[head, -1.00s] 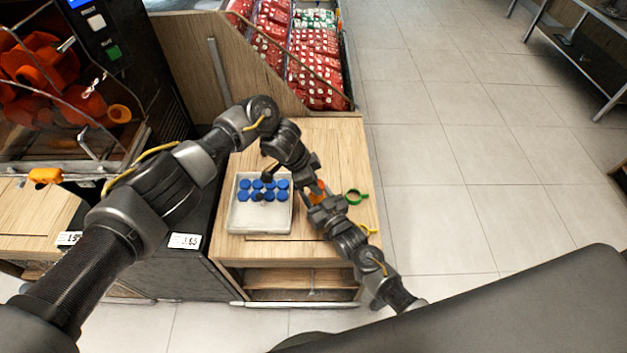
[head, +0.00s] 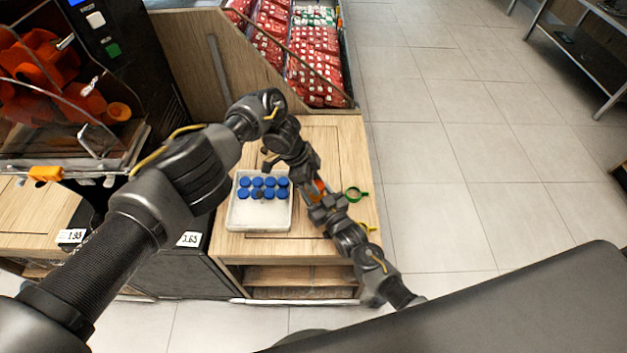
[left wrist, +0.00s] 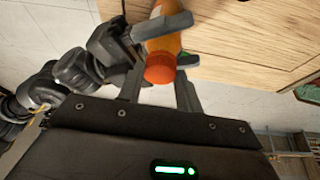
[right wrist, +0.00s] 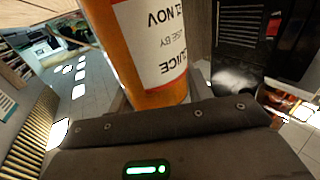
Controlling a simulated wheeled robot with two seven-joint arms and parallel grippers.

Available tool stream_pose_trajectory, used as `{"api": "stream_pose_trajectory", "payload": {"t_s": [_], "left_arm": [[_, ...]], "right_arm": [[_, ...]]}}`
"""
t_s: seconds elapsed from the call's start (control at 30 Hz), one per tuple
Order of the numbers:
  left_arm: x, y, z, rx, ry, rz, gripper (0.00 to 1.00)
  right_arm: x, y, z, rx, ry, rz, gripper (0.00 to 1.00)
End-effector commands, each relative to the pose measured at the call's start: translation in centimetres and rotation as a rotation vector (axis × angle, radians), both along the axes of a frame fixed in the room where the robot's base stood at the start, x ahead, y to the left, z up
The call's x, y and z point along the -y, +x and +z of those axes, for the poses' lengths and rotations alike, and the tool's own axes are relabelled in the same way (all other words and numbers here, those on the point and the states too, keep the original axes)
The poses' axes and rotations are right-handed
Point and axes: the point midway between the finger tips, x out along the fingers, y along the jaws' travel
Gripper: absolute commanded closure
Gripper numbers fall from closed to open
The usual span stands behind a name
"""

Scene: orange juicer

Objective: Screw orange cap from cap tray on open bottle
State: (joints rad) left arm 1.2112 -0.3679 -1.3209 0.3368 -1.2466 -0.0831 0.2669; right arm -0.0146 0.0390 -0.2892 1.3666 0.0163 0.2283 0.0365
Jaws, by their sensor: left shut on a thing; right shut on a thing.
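An orange juice bottle (head: 318,187) is held above the wooden counter, partly hidden by my arms in the head view. Its body and white label (right wrist: 158,45) fill the upper part of the right wrist view. My right gripper (head: 326,207) is shut on the bottle's body. The orange cap (left wrist: 159,69) sits at the bottle's end in the left wrist view. My left gripper (left wrist: 160,88) is shut on this cap, with a finger on either side. The threads under the cap are hidden. The white cap tray (head: 236,222) holds several blue caps (head: 257,182) in rows.
The wooden counter (head: 345,135) is mostly clear behind the tray. A green ring (head: 357,194) shows right of my right gripper. The juicer (head: 60,75) stands at left. A bin of red packs (head: 318,60) stands behind. Open floor lies to the right.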

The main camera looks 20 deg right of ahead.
Motion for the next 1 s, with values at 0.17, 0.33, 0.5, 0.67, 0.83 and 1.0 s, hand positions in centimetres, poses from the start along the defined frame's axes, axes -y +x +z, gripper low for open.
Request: {"api": "stream_pose_trajectory", "payload": {"t_s": [0.17,0.33,0.5,0.67,0.83,1.0], "left_arm": [[0.0,0.0,0.1,0.003,-0.006,-0.032,0.86],[0.0,0.0,0.1,0.002,-0.007,-0.03,0.86],[0.0,0.0,0.2,0.002,-0.006,-0.029,0.48],[-0.1,0.0,0.2,0.003,-0.006,-0.027,0.43],[0.0,0.1,0.3,0.002,-0.006,-0.028,0.43],[-0.1,0.1,2.2,0.004,-0.011,-0.027,0.43]], "right_arm": [[-0.1,0.1,0.1,0.002,0.001,0.001,1.0],[-0.1,0.1,0.1,0.001,0.0,0.001,1.0],[-0.1,0.1,0.1,0.001,0.001,0.001,1.0],[0.0,0.0,0.1,0.001,0.0,0.0,1.0],[0.0,0.0,0.1,0.001,0.0,0.0,1.0],[0.0,0.0,0.1,0.001,0.0,0.0,1.0]]}}
